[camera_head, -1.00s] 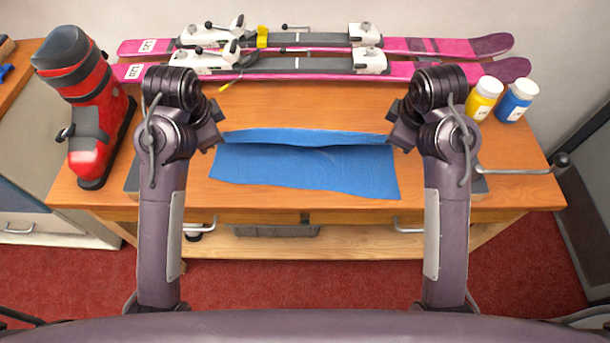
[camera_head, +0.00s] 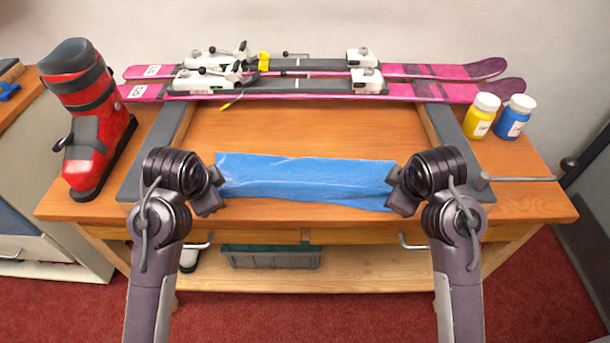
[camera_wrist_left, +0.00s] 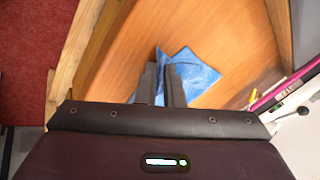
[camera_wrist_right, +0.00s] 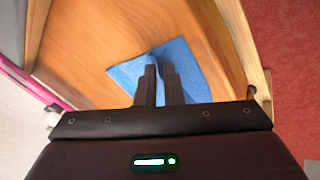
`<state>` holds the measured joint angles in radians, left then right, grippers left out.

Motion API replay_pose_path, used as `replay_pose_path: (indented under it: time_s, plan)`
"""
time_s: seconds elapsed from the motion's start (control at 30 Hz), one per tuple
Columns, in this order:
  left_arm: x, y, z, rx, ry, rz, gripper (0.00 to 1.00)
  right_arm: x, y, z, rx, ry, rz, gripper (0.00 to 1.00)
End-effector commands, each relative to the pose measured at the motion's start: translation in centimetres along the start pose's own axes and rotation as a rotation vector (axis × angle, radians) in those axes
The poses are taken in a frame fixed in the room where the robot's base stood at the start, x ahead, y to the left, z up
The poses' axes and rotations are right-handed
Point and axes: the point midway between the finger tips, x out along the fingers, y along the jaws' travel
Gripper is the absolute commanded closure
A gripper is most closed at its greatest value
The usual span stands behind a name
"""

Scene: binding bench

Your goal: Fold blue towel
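The blue towel (camera_head: 305,178) is a narrow folded band across the front part of the wooden bench top. It runs between my two grippers, its near edge close to the bench's front edge. My left gripper (camera_head: 214,198) is at the towel's left end. In the left wrist view its fingers are close together on the towel (camera_wrist_left: 196,74). My right gripper (camera_head: 399,200) is at the right end, and in the right wrist view its fingers are close together on the towel (camera_wrist_right: 184,65). The fingers hide the gripped cloth, and the layers underneath are hidden.
Pink skis (camera_head: 430,92) with white bindings lie along the back. A red boot (camera_head: 100,130) stands at the left. Yellow (camera_head: 481,117) and blue (camera_head: 514,118) jars stand at the right, near a crank handle (camera_head: 520,179). The bench middle (camera_head: 290,128) behind the towel is clear.

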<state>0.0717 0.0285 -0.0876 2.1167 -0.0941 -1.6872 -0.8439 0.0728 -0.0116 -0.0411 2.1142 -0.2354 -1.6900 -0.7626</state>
Motion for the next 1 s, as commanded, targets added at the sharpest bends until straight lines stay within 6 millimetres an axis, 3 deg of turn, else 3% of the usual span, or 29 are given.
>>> replay_pose_path:
  time_s: [0.03, 0.23, 0.53, 1.0]
  plan:
    - [0.0, 0.0, 0.0, 0.000, 0.000, 0.000, 0.86, 0.0, 0.0, 0.0, 0.000, -0.001, 0.000, 0.86]
    - [0.0, 0.0, 0.0, 0.000, 0.000, 0.001, 0.60, 0.0, 0.0, 0.0, 0.000, -0.001, -0.001, 0.60]
    - [-0.6, 0.0, -0.1, 0.000, 0.000, 0.002, 0.60, -0.5, 0.0, 0.0, 0.000, -0.001, -0.003, 0.60]
    - [-7.9, 0.3, 0.2, 0.000, 0.002, -0.001, 0.60, -7.9, -0.4, 0.2, 0.000, 0.001, 0.001, 0.60]
